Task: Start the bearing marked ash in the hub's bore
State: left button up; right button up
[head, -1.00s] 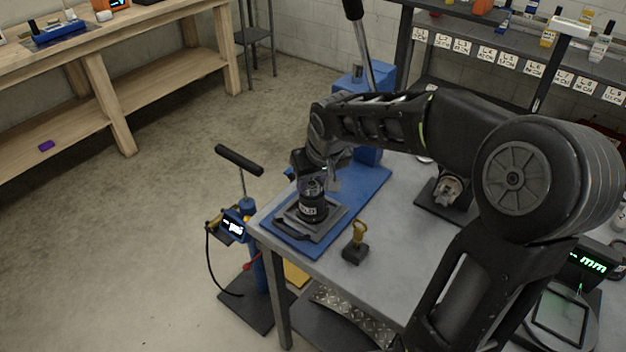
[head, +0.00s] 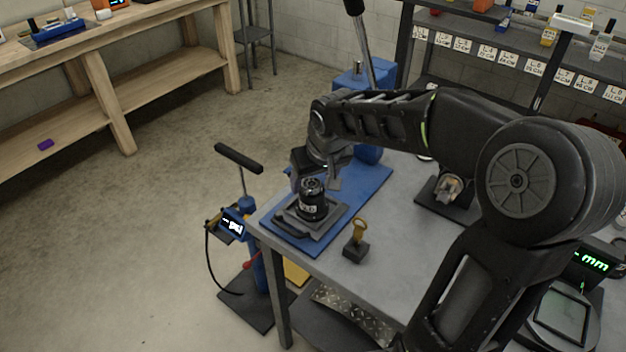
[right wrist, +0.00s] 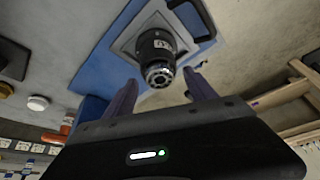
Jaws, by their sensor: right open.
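The hub (head: 312,205) is a black upright cylinder with a white label, set in a grey fixture on a blue mat. A silvery ring, seemingly the bearing (right wrist: 158,75), sits at the hub's mouth. It also shows at the hub's top in the head view (head: 313,185). I cannot read an ash mark on it, nor tell how deep or level it sits. My right gripper (right wrist: 162,80) is open and empty, its fingers apart on either side of the ring's line, clear of it. In the head view the right gripper (head: 317,180) is just above and behind the hub. My left gripper is out of view.
The blue mat (head: 366,187) lies on a grey table (head: 400,240). A blue press with a lever (head: 352,80) stands behind. A blue pump-like stand (head: 246,225) is left of the table.

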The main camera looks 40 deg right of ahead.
jog(key=v, duration=0.7)
jog(key=shift+s+a+r, duration=0.1)
jog(key=shift+s, duration=0.05)
dwell(0.7)
